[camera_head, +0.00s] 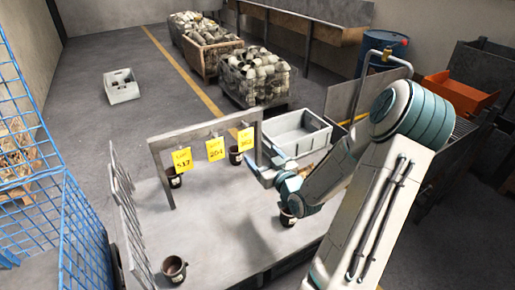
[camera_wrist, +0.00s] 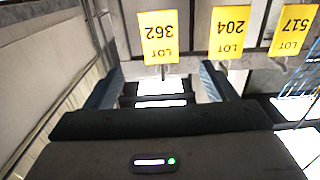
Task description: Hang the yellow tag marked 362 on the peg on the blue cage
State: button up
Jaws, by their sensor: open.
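The yellow tag marked 362 (camera_head: 245,139) hangs at the right end of a grey frame (camera_head: 205,131) on the table. In the wrist view the 362 tag (camera_wrist: 158,37) appears upside down, ahead of and between my fingers. My gripper (camera_head: 265,166) is open and empty, just right of the tag in the head view; its two spread fingers show in the wrist view (camera_wrist: 160,76). The blue cage (camera_head: 32,118) stands at the left of the head view. I cannot make out its peg.
Yellow tags 204 (camera_head: 215,149) and 517 (camera_head: 182,160) hang left of 362. Dark cups, one at the front (camera_head: 174,269), stand on the table (camera_head: 215,225). A mesh panel (camera_head: 126,205) edges its left side. A grey bin (camera_head: 298,134) is behind my gripper.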

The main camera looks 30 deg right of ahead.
aim_at(246, 135)
jog(key=w+p, duration=0.1)
jog(key=w, duration=0.3)
jog(key=w+p, duration=0.1)
jog(key=w, duration=0.4)
jog(key=w+p, duration=0.1)
jog(key=w, duration=0.3)
jog(key=shift+w+a+p, duration=0.25)
jog(key=shift+a+p, duration=0.05)
jog(key=c, duration=1.1)
jog(key=shift+o, duration=0.2)
jog(key=shift+r, duration=0.55)
jog(key=shift+s, duration=0.25)
jog(key=shift+s+d+b, duration=0.1)
jog(key=shift+s+b, duration=0.35)
jog(key=shift+s, duration=1.8)
